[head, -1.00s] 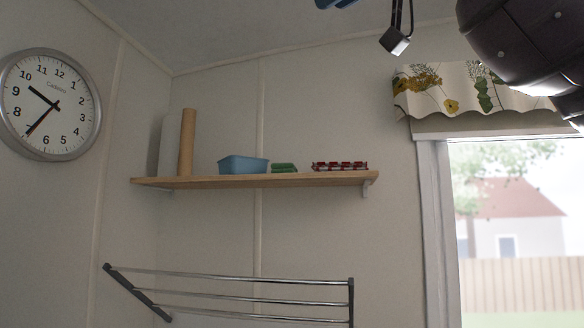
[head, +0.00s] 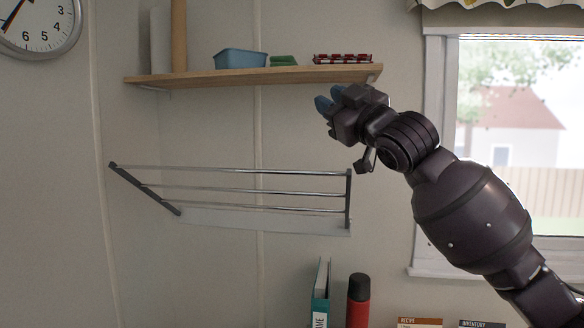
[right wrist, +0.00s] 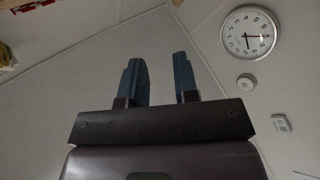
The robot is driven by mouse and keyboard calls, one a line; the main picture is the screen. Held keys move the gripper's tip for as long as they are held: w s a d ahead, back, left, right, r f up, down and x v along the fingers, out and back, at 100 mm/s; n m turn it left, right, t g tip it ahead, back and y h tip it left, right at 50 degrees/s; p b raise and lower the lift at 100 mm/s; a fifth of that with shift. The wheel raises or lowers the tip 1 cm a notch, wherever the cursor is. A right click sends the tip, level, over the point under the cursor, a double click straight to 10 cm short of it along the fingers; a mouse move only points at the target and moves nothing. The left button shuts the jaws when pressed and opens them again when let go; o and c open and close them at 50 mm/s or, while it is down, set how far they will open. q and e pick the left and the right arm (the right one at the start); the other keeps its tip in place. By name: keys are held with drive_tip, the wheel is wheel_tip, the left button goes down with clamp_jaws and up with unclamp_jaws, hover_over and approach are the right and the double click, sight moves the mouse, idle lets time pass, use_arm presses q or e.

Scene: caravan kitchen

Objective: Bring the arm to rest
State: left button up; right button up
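My right arm (head: 470,215) comes in from the lower right in the head view and reaches up to the left. My right gripper (head: 330,103) is raised just below the right end of the wooden shelf (head: 230,78), in front of the wall. In the right wrist view its two blue fingers (right wrist: 160,82) stand apart with nothing between them. My left gripper shows in neither view.
On the shelf are a blue tub (head: 240,58), green items (head: 283,60) and a red item (head: 342,59). A metal wall rack (head: 250,190) hangs below. A red bottle (head: 358,300) and a teal book (head: 320,295) stand lower. The window (head: 520,130) is behind my arm.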

drive_tip(key=s+d+f+m+h, duration=0.1)
drive_tip(key=d+f+m+h, duration=0.25)
drive_tip(key=f, duration=1.05)
drive_tip(key=s+d+f+m+h, duration=0.2)
drive_tip(key=d+f, duration=0.3)
drive_tip(key=f, duration=1)
drive_tip(key=s+d+f+m+h, duration=0.1)
drive_tip(key=d+f+m+h, duration=0.2)
drive_tip(key=f, duration=1.1)
drive_tip(key=s+d+f+m+g+h, duration=0.2)
drive_tip(key=s+d+f+g, duration=0.1)
drive_tip(key=s+f, duration=1.1)
drive_tip(key=s+d+f+m+g+h, duration=0.2)
drive_tip(key=s+d+f, duration=0.4)
drive_tip(key=s+f, duration=0.8)
wheel_tip(320, 180, down, 3)
drive_tip(key=shift+s+f+m+g+h, duration=0.1)
drive_tip(key=shift+s+m+g+h, duration=0.4)
drive_tip(key=shift+g, duration=0.4)
drive_tip(key=shift+o, duration=0.2)
drive_tip(key=shift+w, duration=0.1)
